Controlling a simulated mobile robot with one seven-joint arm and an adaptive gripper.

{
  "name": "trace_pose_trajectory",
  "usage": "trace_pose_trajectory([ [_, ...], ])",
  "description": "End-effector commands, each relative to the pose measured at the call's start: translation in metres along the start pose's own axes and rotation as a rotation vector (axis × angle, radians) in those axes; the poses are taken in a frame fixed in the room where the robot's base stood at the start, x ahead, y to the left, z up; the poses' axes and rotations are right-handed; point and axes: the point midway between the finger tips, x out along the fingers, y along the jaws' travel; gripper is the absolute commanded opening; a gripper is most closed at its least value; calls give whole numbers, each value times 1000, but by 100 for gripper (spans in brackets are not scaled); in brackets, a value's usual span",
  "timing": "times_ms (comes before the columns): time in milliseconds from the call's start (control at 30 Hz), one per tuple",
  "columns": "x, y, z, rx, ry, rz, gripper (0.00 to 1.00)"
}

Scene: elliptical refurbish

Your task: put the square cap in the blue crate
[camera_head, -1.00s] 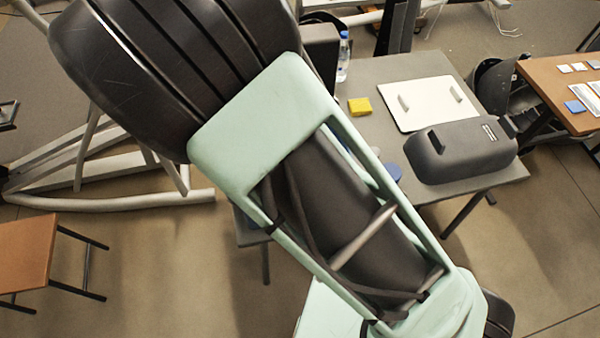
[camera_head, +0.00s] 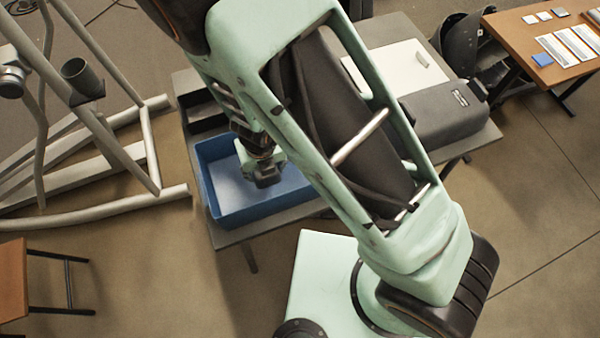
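The blue crate (camera_head: 262,212) stands on the left part of the grey table, with its open top showing. My gripper (camera_head: 267,180) points down over the inside of the crate. Its fingers are small and dark here, so I cannot tell whether they are open or shut, or whether they hold anything. I cannot make out the square cap; my arm covers the right side of the crate and the middle of the table.
A dark tray (camera_head: 203,108) sits behind the crate. A white board (camera_head: 405,68) and a dark grey case (camera_head: 445,115) are on the table's right part. A wooden table (camera_head: 515,25) with cards stands at the upper right. A metal frame (camera_head: 100,160) stands at the left.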

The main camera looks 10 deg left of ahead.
Motion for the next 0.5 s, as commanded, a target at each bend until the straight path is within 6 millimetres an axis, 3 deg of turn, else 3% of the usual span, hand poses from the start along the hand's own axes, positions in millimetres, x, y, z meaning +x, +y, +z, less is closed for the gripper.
trace_pose_trajectory([
  [300, 32, -56, -4, 8, -2, -1, 28],
  [500, 57, -76, -8, 3, -1, 0, 28],
])
